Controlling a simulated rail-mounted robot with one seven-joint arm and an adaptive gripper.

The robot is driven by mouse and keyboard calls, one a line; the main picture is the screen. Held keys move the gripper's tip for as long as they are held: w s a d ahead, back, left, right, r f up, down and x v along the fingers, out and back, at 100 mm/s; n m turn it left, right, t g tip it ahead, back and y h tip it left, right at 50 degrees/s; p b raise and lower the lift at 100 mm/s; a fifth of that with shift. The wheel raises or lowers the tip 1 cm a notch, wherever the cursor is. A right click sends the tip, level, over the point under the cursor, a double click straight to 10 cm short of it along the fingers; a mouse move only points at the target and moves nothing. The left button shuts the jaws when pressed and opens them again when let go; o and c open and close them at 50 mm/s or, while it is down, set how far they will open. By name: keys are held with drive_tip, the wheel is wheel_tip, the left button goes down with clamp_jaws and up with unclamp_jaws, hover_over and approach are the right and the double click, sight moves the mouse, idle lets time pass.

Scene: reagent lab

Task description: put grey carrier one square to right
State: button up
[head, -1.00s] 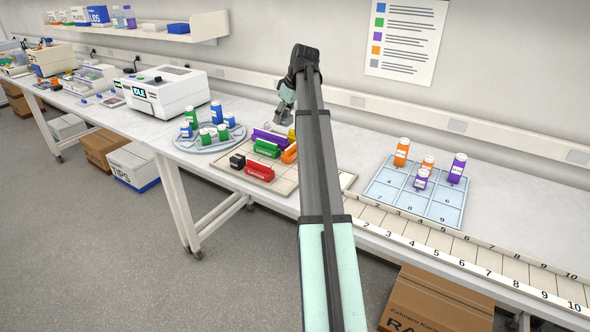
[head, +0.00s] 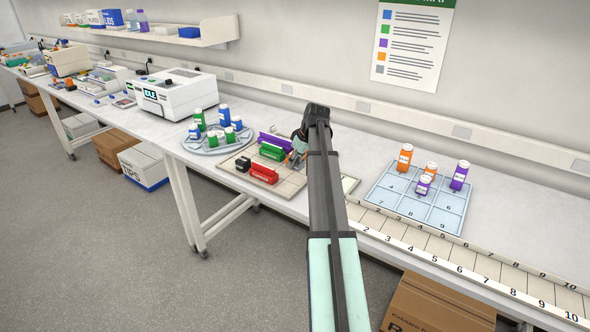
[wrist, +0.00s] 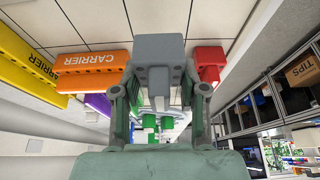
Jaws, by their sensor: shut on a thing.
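The grey carrier (wrist: 158,50) is between the fingers of my gripper (wrist: 160,88) in the wrist view, with the pale tiled board behind it. My gripper (head: 298,152) is over the right part of the gridded board (head: 292,187) in the head view.
The board also bears a purple carrier (head: 275,140), a green carrier (head: 271,152) and a black carrier (head: 243,164). A yellow carrier (wrist: 25,70) shows in the wrist view. A round rack (head: 215,142) stands left, a blue bottle tray (head: 410,205) right.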

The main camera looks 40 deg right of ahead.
sight(295, 177)
drive_tip(key=shift+f+p, duration=0.45)
drive_tip(key=shift+f, duration=1.75)
drive_tip(key=shift+f, duration=0.1)
drive_tip(key=o, duration=1.1)
drive_tip(key=shift+o, duration=0.2)
drive_tip(key=b+v, duration=0.2)
drive_tip(key=v, duration=1)
